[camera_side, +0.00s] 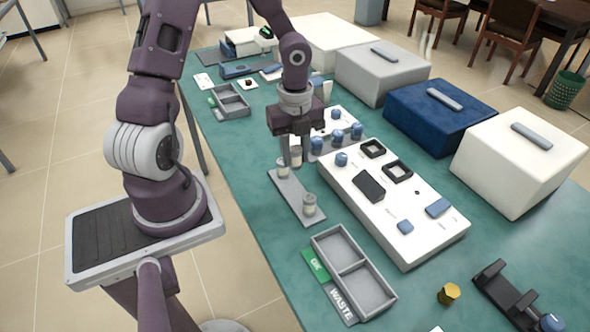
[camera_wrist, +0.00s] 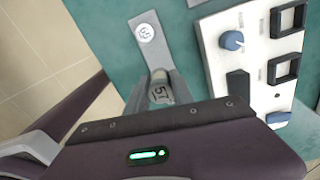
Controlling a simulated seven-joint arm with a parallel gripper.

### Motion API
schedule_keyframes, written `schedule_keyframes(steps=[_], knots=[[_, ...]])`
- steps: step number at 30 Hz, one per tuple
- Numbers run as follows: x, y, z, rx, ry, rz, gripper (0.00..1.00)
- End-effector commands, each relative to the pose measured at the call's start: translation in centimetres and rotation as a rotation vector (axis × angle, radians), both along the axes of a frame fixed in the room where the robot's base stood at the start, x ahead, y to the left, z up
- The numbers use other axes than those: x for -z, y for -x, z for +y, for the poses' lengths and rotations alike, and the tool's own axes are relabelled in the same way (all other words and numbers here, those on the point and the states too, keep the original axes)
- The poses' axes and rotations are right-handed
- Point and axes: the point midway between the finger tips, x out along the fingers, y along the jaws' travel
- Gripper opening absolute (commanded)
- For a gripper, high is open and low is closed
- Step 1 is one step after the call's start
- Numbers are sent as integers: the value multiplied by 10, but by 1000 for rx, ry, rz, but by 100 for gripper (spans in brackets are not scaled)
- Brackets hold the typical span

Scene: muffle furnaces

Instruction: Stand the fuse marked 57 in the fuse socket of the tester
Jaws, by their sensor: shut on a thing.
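My gripper (camera_side: 296,153) is shut on a pale grey cylindrical fuse (camera_side: 296,158), near the far end of a grey strip (camera_side: 295,194). The white tester (camera_side: 425,232) lies to the right, with a blue knob (camera_side: 341,159), black square frames (camera_side: 397,170) and a black block (camera_side: 369,186). I cannot tell which part is the fuse socket.
A grey two-part tray (camera_side: 331,259) with green and WASTE labels stands in front. Another tray (camera_side: 230,100) is at the back left. White, blue and grey boxes (camera_side: 440,115) line the far side. A gold nut (camera_side: 449,293) and a black stand (camera_side: 505,290) are at front right.

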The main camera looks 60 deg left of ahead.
Motion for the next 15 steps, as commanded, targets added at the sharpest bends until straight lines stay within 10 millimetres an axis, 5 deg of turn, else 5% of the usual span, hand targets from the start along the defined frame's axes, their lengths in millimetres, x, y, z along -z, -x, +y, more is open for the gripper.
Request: schedule_keyframes(steps=[5,8,15], knots=[[1,-27,17,-223,-1,0,0],[8,-59,33,-460,-3,-3,0],[1,-163,41,-910,-4,-6,0]])
